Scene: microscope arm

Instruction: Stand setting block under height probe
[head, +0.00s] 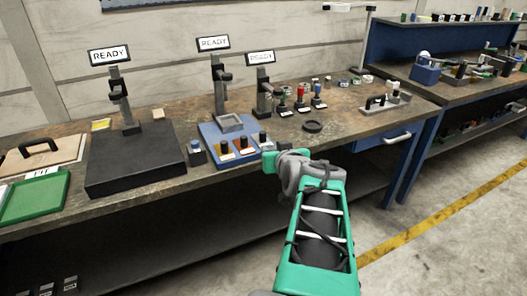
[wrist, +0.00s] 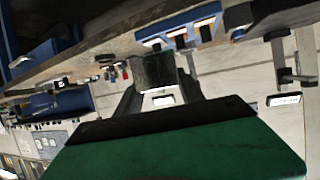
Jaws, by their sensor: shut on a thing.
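My gripper (head: 283,157) is in front of the bench's front edge, near the blue fixture, seen from behind. In the wrist view it is shut on a dark block (wrist: 154,70), held between its two dark fingers. In the head view the held block is mostly hidden by my gripper. Three grey stands with READY displays are on the bench: one on a black plate (head: 130,170) at left, one at a blue fixture (head: 208,132) in the middle, one (head: 263,98) to its right. I cannot tell which is the height probe.
On the workbench (head: 170,107) dark knobs (head: 243,143) line the blue fixture's front. A black ring (head: 312,127) and coloured indicators (head: 300,95) lie to the right. A green tray (head: 35,199) is at far left. The floor at right is clear.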

